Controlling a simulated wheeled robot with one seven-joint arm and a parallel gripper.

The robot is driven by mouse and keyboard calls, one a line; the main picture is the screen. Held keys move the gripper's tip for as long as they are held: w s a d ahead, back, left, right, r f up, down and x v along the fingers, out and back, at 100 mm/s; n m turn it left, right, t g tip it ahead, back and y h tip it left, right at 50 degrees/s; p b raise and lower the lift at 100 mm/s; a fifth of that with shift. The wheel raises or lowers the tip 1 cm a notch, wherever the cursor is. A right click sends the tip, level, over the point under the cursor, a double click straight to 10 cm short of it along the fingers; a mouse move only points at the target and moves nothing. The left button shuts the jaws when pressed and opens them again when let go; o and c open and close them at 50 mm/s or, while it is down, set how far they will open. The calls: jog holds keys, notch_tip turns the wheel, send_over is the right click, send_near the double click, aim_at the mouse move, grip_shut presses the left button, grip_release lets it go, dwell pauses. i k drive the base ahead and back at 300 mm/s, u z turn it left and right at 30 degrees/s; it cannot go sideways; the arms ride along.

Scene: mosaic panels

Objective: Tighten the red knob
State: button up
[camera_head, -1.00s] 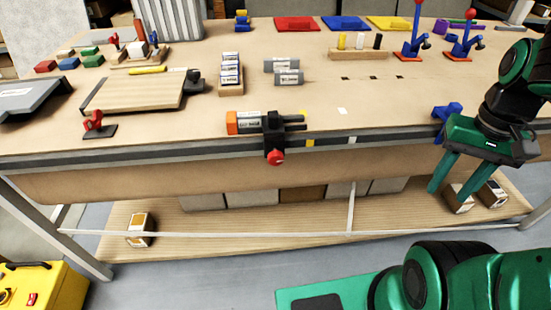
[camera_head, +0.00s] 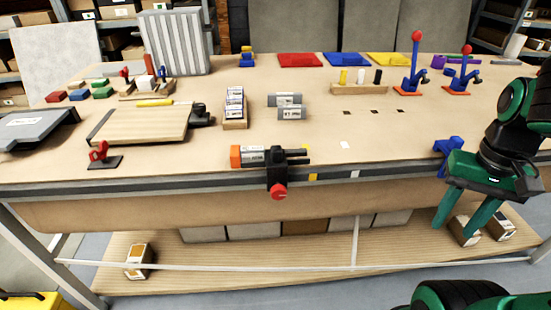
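The red knob (camera_head: 279,191) sits on the front of a black clamp (camera_head: 277,172) at the table's front edge, near the middle of the view. The clamp is around a grey cylinder with an orange end (camera_head: 250,157) that lies along the edge. My gripper (camera_head: 458,223) is at the right, in front of the table edge, well apart from the knob. Its two green fingers point down and are spread with a gap between them, and nothing is held.
The workbench (camera_head: 390,145) has a blue bracket (camera_head: 448,146) at its front edge near my gripper. A red toggle clamp (camera_head: 100,154) and a wooden board (camera_head: 140,124) are at the left. Boxes (camera_head: 463,230) stand on the lower shelf. The bench's front middle is mostly clear.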

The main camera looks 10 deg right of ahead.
aim_at(278, 192)
jog(key=u, duration=0.55)
jog(key=k, duration=1.05)
jog(key=z, duration=0.55)
